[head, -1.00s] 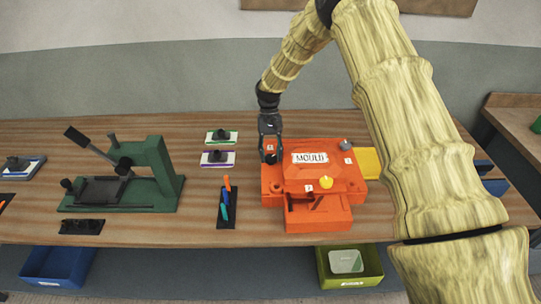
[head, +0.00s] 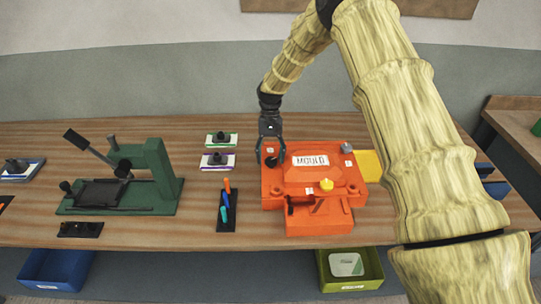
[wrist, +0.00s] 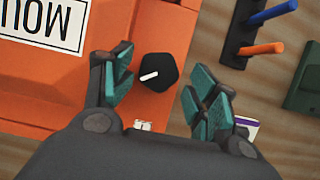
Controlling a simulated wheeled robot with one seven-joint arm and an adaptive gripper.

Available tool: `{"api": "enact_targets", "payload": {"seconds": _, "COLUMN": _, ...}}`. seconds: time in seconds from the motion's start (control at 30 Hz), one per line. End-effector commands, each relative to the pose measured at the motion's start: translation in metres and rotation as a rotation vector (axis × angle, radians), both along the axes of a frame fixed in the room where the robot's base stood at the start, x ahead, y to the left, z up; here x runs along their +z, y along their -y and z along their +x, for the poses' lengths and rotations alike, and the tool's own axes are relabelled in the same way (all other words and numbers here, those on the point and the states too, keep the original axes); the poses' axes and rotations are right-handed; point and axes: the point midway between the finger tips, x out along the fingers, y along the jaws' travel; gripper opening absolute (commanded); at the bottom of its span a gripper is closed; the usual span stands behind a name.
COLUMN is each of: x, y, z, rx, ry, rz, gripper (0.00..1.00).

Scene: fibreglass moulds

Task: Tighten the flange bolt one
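The orange mould (head: 300,187) with a white MOULD label stands on the bench; it fills the left of the wrist view (wrist: 150,25). A black bolt knob (wrist: 158,72) with a white pointer line sits at the mould's back left corner. My gripper (head: 270,152) is over that corner. In the wrist view my gripper (wrist: 165,90) is open, one teal-padded finger on each side of the black knob, with gaps showing. A small white tag (wrist: 142,125) lies near the knob; its number is not readable.
A black holder (head: 227,225) with blue, orange and teal sticks stands left of the mould. Two small black-knobbed pieces (head: 217,160) lie behind it. A green press (head: 160,170) stands further left. A yellow block (head: 369,165) lies right of the mould.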

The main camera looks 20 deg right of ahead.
Motion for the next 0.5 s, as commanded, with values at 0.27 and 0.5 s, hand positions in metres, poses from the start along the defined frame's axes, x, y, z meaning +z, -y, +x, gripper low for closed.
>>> {"api": "enact_targets", "payload": {"seconds": 0.27, "x": -0.001, "y": 0.001, "z": -0.001, "rx": -0.001, "ry": -0.004, "rz": 0.0, "gripper": 0.61}}
{"api": "enact_targets", "payload": {"seconds": 0.5, "x": 0.015, "y": 0.002, "z": 0.005, "rx": -0.001, "ry": -0.001, "rz": -0.001, "gripper": 0.61}}
